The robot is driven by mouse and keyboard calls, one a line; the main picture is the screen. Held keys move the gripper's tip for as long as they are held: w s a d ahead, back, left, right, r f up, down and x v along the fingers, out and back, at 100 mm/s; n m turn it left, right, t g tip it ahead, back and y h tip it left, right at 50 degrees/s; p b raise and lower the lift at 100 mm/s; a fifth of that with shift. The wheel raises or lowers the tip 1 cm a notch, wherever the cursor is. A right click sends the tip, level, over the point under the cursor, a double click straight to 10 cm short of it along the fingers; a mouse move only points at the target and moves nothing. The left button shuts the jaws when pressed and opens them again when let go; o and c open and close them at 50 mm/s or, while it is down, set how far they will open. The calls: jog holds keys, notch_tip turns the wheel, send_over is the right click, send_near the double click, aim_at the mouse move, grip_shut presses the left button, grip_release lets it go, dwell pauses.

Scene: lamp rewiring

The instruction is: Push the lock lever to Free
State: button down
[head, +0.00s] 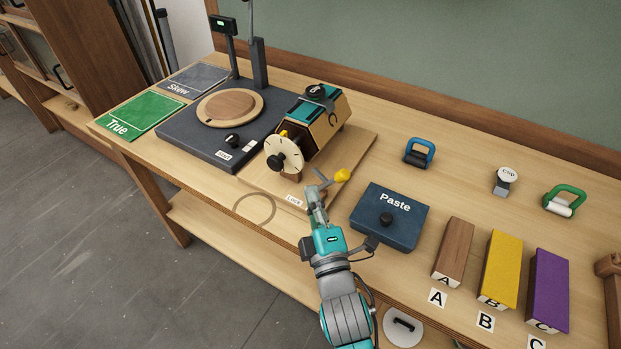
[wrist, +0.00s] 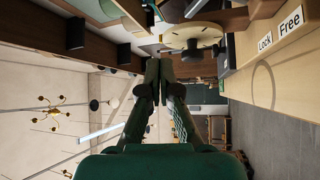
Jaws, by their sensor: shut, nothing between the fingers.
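The lock lever, a grey arm with a yellow knob (head: 343,175), stands at the front of the wooden fixture board, right of the Lock label (head: 294,200). My gripper (head: 314,193) is shut and empty, just left of and in front of the yellow knob. Its fingers overlap the lever's lower part in the head view, so I cannot tell whether they touch. In the wrist view the closed fingertips (wrist: 158,68) show in the middle, with the Lock label (wrist: 264,42) and Free label (wrist: 290,19) at upper right. The lever is not clearly visible there.
A cream dial with a black knob (head: 275,161) and a teal-topped drum (head: 316,110) stand behind the gripper. A dark turntable base (head: 190,140) is to the left. A blue Paste box (head: 390,215) sits close on the right, with blocks A, B and C beyond.

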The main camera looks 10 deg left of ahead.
jog(key=shift+s+d+f, duration=0.2)
jog(key=shift+s+f, duration=0.05)
jog(key=shift+s, duration=0.3)
jog(key=shift+s+d+f, duration=0.15)
jog(key=shift+s+f, duration=0.15)
jog(key=shift+s, duration=0.2)
jog(key=shift+s+d+f, duration=0.2)
jog(key=shift+s+f, duration=0.05)
jog(key=shift+s, duration=0.3)
jog(key=shift+f, duration=0.1)
jog(key=s+d+f+m+g+h, duration=0.2)
jog(key=s+d+f+m+h, duration=0.2)
jog(key=s+d+f+m, duration=0.75)
jog(key=s+d+m+g+h, duration=0.1)
jog(key=s+d+m, duration=0.3)
jog(key=s, duration=0.7)
jog(key=s+d+m+h, duration=0.3)
jog(key=s+d+m, duration=0.2)
jog(key=s+d, duration=0.4)
jog(key=s, duration=0.3)
jog(key=shift+s+g, duration=0.3)
jog(key=shift+g, duration=0.1)
jog(key=shift+f, duration=0.1)
